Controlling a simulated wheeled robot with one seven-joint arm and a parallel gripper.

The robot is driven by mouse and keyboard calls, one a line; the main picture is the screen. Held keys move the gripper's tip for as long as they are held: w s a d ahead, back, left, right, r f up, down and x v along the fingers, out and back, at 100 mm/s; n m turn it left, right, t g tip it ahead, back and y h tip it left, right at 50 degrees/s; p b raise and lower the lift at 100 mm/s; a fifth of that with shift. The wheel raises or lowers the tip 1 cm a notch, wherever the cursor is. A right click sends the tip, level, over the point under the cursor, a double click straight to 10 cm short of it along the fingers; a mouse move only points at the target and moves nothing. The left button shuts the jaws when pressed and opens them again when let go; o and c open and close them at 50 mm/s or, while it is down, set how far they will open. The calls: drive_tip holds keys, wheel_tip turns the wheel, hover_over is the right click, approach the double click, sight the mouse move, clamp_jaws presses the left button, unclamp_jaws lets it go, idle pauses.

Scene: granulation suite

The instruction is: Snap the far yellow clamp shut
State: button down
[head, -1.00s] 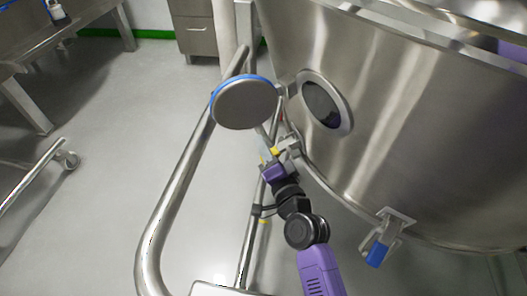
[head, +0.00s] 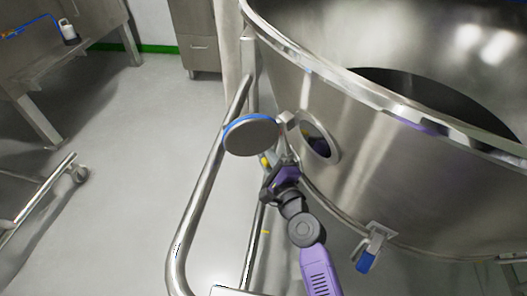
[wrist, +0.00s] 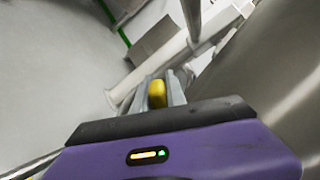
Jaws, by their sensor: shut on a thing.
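The far yellow clamp (head: 265,162) is on the near side of the large steel vessel, below the round window, mostly hidden behind my gripper. Its yellow handle (wrist: 157,90) shows in the wrist view between the two fingers. My gripper (head: 268,168) is shut on that handle; it also shows in the wrist view (wrist: 158,95). Whether the clamp's latch is engaged cannot be told.
A round steel disc with a blue rim (head: 250,136) stands just above my gripper. A curved steel rail (head: 203,190) runs along the left. A blue-handled clamp (head: 366,262) hangs on the vessel (head: 380,185) at right. Open floor (head: 110,190) lies left.

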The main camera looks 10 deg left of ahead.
drive_tip(key=shift+w+d+r+m+p, duration=0.1)
drive_tip(key=shift+d+r+m+p, duration=0.15)
drive_tip(key=shift+m, duration=0.3)
drive_tip(key=shift+w+d+r+m+p, duration=0.1)
drive_tip(key=shift+r+m+p, duration=0.2)
drive_tip(key=shift+m, duration=0.25)
drive_tip(key=c, duration=1.4)
unclamp_jaws()
drive_tip(key=shift+o, duration=0.2)
drive_tip(key=p+v, duration=0.1)
drive_tip(key=v, duration=0.6)
drive_tip(key=shift+s+d, duration=0.2)
drive_tip(key=shift+s, duration=0.15)
